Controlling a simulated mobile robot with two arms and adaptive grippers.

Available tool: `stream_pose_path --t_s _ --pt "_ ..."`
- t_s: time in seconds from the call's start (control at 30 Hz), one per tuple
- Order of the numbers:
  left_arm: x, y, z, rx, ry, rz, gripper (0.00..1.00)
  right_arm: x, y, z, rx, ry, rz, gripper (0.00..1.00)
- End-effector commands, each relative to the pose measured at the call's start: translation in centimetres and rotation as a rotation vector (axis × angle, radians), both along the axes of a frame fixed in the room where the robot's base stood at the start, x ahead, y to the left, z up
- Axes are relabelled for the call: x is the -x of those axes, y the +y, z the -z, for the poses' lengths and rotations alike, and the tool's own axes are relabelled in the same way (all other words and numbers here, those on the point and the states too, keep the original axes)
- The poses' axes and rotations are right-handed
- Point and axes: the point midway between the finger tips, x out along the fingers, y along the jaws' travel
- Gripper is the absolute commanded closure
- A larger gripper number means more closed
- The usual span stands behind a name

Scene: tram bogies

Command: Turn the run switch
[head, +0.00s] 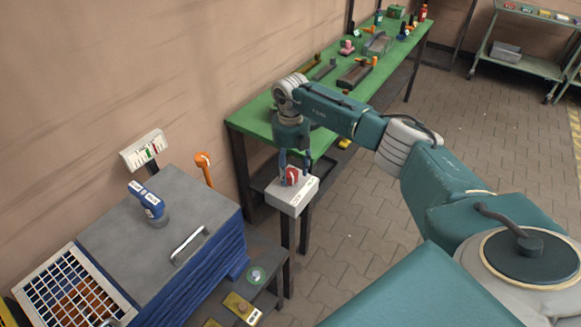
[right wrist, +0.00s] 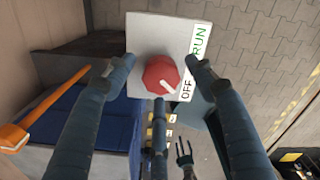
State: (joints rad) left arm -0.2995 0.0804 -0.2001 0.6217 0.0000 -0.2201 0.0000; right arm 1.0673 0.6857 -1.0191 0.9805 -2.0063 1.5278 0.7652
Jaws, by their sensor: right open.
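The run switch is a red knob (head: 292,176) on a pale grey box (head: 289,200) on a dark post. In the right wrist view the red knob (right wrist: 161,76) has a white pointer mark aimed towards the OFF label (right wrist: 186,88); the green RUN label (right wrist: 200,42) is farther up. My right gripper (right wrist: 160,62) is open, pointing down, with a finger on either side of the knob. I cannot tell if they touch it. In the head view my right gripper (head: 294,163) partly hides the knob. A small dark forked shape low in the right wrist view may be my left gripper.
A grey-topped blue cabinet (head: 170,215) with a blue tool stands left of the box. A green workbench (head: 250,118) with parts lies behind. An orange lever (head: 203,165) stands near the wall. The paved floor to the right is clear.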

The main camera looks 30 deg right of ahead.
Motion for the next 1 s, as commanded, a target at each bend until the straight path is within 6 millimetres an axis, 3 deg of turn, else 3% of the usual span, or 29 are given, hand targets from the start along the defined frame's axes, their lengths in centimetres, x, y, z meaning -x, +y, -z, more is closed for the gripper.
stream_pose_path --t_s 0.13,0.33,0.57,1.0 --pt "-1.8 -0.1 -0.3 0.003 -0.026 0.001 0.3 0.1 0.0 0.5 0.0 0.001 -0.001 0.45" --pt "-0.7 0.0 -0.1 0.001 -0.009 0.001 0.3 0.0 0.0 0.6 -0.001 0.001 -0.001 0.45" --pt "0.9 0.1 0.0 -0.001 0.013 0.001 0.3 0.0 0.0 0.5 0.0 0.0 -0.001 0.89" --pt "0.2 0.0 0.7 -0.001 0.004 0.0 0.3 -0.1 -0.1 0.5 0.0 -0.004 -0.072 0.9"
